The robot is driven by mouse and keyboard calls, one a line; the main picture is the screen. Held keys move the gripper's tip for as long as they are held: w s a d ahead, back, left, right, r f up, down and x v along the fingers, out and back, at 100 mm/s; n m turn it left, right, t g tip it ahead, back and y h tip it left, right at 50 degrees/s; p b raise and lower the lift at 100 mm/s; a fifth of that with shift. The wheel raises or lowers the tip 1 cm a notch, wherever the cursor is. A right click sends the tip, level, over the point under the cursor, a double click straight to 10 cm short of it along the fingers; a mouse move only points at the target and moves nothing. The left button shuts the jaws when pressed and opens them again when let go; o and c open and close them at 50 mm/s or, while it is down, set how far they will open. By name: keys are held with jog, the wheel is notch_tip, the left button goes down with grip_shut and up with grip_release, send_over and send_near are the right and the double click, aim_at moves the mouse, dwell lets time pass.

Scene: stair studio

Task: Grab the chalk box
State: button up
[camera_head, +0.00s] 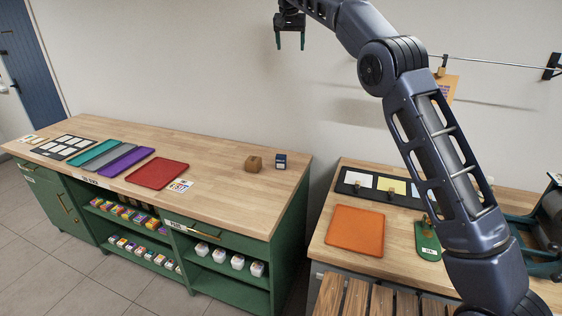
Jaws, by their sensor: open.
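A small dark blue box with a pale lower band (281,161) stands upright near the right end of the long wooden counter (225,200). It looks like the chalk box, but its label is too small to read. A small brown block-like object (254,163) sits just left of it, with a narrow gap between them. My gripper (290,45) is open and empty, pointing down. In the picture it is high above the two objects, in front of the wall and apart from everything.
Red (157,173), purple (126,161) and teal (100,153) trays lie on the left counter; its right end is mostly bare. A lower wooden table at right holds an orange tray (355,229), a card board (375,183) and a green tag-shaped board (428,241). A wall rail (500,62) runs behind my arm.

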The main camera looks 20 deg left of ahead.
send_over(281, 160)
jog(key=s, duration=0.2)
notch_tip(281, 160, down, 2)
jog(key=shift+w+a+f, duration=0.15)
jog(key=shift+w+f, duration=0.6)
jog(key=shift+f, duration=8)
jog(key=shift+w+a+f, duration=0.1)
jog(key=shift+w+f, duration=0.6)
jog(key=shift+f, duration=8.1)
jog(key=shift+w+a+f, duration=0.15)
jog(key=shift+w+f, duration=0.6)
jog(key=shift+f, duration=8)
jog(key=c, duration=1.1)
jog(key=shift+r, duration=0.15)
